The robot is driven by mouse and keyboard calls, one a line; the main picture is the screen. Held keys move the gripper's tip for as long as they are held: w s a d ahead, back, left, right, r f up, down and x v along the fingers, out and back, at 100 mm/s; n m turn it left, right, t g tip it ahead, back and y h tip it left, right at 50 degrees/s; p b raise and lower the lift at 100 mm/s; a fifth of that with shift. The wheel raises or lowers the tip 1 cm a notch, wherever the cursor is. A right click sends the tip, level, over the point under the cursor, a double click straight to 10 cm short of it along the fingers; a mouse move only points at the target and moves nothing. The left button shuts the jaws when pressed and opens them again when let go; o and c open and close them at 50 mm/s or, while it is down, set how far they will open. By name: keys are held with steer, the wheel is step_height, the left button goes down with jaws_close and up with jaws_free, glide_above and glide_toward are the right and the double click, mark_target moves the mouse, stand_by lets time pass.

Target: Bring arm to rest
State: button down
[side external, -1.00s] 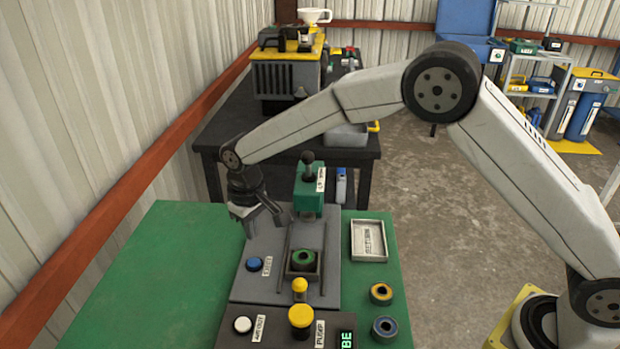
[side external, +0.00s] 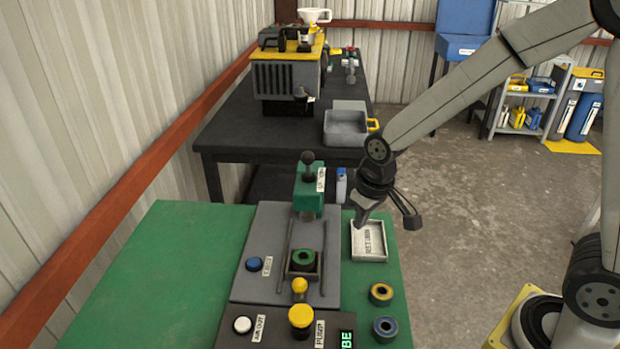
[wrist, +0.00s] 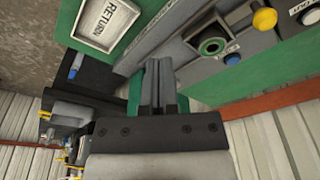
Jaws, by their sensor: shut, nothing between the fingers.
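My gripper (side external: 360,222) hangs above the far edge of the white return tray (side external: 371,245), shut and empty. In the wrist view the shut fingers (wrist: 158,75) point over the green table beside the grey station, and the return tray (wrist: 103,22) lies to their upper left. The tray looks empty, with "RETURN" lettering on its floor. My arm reaches in from the right of the side view, with its elbow near the top right edge.
Two loose rings (side external: 381,293) (side external: 385,328) sit at the right. A black table (side external: 220,140) stands behind. Left green surface is clear.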

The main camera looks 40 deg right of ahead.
steer(key=s+d, duration=0.3)
steer(key=s, duration=0.5)
steer(key=shift+s+d+f+m+t, duration=0.25)
steer(key=shift+d+f+m+t, duration=0.05)
steer(key=shift+f+m, duration=0.1)
